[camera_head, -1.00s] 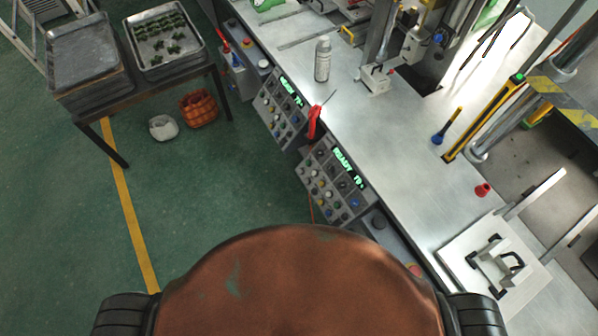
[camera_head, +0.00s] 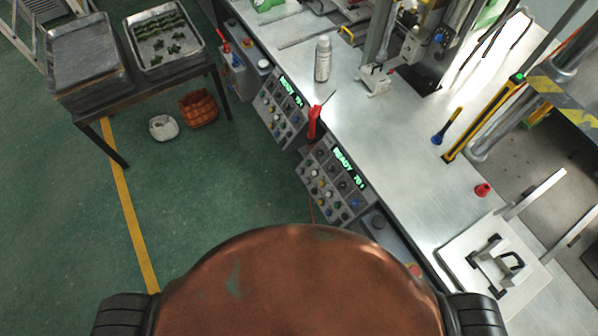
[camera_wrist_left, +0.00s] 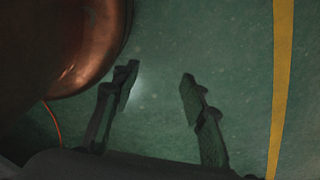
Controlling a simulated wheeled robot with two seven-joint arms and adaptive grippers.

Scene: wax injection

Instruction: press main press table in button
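Two grey control panels with many small coloured buttons and knobs and green READY displays are on the front of the metal workbench in the head view. One is the upper panel (camera_head: 281,112), the other the lower panel (camera_head: 333,182). The buttons are too small to read, so I cannot tell which one is the main press table in button. My left gripper (camera_wrist_left: 158,76) is open and empty above the green floor in the left wrist view, with its fingers apart. Neither gripper shows in the head view, and my right gripper is not in view.
The workbench (camera_head: 400,150) carries a spray can (camera_head: 322,58), a red-handled tool (camera_head: 314,122), a blue brush (camera_head: 441,136) and a white mould plate (camera_head: 470,285). The floor between is clear.

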